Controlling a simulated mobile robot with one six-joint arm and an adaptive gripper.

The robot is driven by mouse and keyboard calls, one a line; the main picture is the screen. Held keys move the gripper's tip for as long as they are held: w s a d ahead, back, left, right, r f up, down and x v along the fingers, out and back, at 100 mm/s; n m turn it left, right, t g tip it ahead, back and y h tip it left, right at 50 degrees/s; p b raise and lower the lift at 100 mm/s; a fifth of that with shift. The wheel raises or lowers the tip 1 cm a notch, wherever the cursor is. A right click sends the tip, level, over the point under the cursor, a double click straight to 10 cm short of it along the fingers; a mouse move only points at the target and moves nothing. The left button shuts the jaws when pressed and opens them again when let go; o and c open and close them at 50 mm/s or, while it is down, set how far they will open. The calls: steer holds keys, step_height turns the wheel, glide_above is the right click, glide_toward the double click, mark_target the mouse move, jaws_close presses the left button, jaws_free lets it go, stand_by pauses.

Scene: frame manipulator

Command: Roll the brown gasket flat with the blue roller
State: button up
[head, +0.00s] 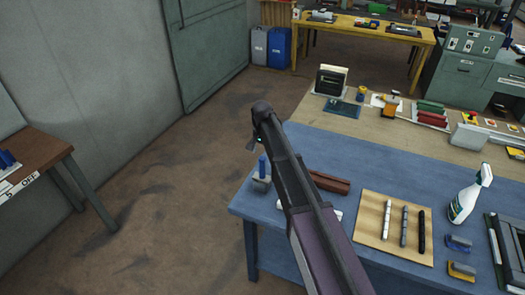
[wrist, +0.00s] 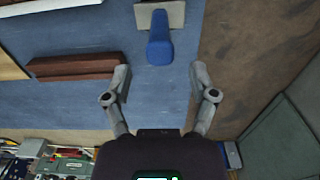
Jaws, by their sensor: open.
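A blue-handled tool with a pale grey head, which looks like the blue roller (wrist: 160,46), stands near the left edge of the blue bench; it also shows in the head view (head: 262,168). A long brown piece, which looks like the gasket (wrist: 72,66), lies to its left in the wrist view. In the head view the brown gasket (head: 330,182) is partly hidden behind my arm. My gripper (wrist: 162,72) is open and empty. In the wrist view the blue handle is in line with the gap between its fingers, just beyond the tips. In the head view my gripper (head: 254,143) is above the roller.
A tan board (head: 370,238) with several thin rods lies right of my arm. Beyond it are a spray bottle (head: 466,196), a blue-grey block (head: 458,243) and a yellow one (head: 462,270). The bench behind is cluttered. Open floor (head: 170,215) lies to the left.

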mark_target(262, 165)
steer(key=shift+f, duration=0.15)
step_height(262, 165, down, 9)
steer(key=b, duration=0.9)
steer(key=shift+r, duration=0.2)
steer(key=shift+s, duration=0.1)
steer(key=shift+s+d, duration=0.1)
jaws_close()
steer(key=shift+w+r+p, duration=0.2)
steer(key=shift+r+p, duration=0.1)
steer(key=shift+p, duration=0.05)
stand_by(0.6)
steer(key=shift+r, duration=0.25)
stand_by(0.5)
